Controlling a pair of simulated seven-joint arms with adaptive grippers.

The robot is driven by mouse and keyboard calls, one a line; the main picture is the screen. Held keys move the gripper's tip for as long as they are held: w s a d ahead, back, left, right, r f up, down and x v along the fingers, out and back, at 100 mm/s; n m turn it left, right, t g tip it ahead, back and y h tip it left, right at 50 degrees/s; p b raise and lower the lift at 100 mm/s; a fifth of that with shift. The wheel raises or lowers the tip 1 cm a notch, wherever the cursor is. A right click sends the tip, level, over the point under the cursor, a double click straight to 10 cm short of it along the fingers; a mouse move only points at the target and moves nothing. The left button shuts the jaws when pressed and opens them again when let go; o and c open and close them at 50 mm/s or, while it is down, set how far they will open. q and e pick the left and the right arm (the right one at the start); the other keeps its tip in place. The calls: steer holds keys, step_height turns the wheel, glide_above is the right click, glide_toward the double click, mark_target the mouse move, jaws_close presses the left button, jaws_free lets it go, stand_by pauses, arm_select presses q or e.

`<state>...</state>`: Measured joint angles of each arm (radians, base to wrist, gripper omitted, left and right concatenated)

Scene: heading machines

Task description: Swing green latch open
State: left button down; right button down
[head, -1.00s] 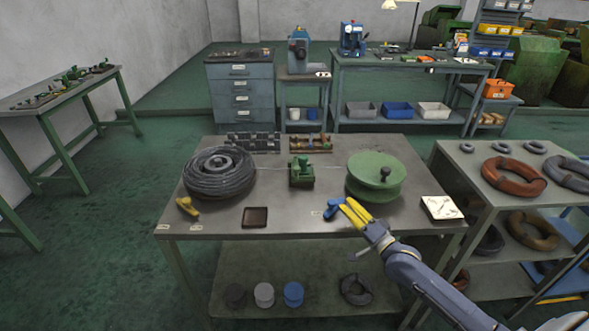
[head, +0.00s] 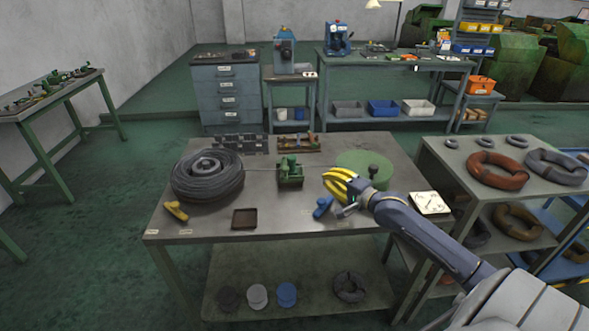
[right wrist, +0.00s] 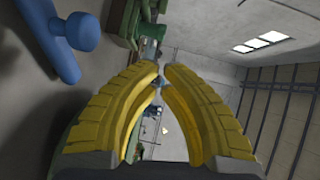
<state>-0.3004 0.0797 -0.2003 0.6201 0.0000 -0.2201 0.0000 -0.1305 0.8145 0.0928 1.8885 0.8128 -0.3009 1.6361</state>
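A small green device (head: 290,172) stands near the middle of the table. Its latch is too small to make out clearly, and I cannot tell its position. My right gripper (head: 332,181), with yellow fingers, is above the table, to the right of the device and apart from it in the head view. In the right wrist view the gripper (right wrist: 162,72) has a narrow gap between its fingertips and nothing held. Blurred green parts (right wrist: 120,25) show beyond the fingers at upper left. My left gripper is out of view.
A blue tool (head: 323,207) lies just below my right gripper in the picture. A green round reel (head: 362,160) sits behind it, partly covered.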

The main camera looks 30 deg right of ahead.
steer(key=w+a, duration=0.1)
steer(key=w, duration=0.2)
steer(key=w+a+f, duration=0.1)
steer(key=w, duration=0.3)
steer(key=w+a, duration=0.1)
steer(key=w, duration=0.3)
steer(key=shift+w+a+f, duration=0.1)
steer(key=shift+a+f, duration=0.05)
steer(key=shift+a, duration=0.05)
steer(key=shift+w+a+f, duration=0.15)
steer(key=shift+w+a, duration=0.35)
steer(key=shift+a, duration=0.15)
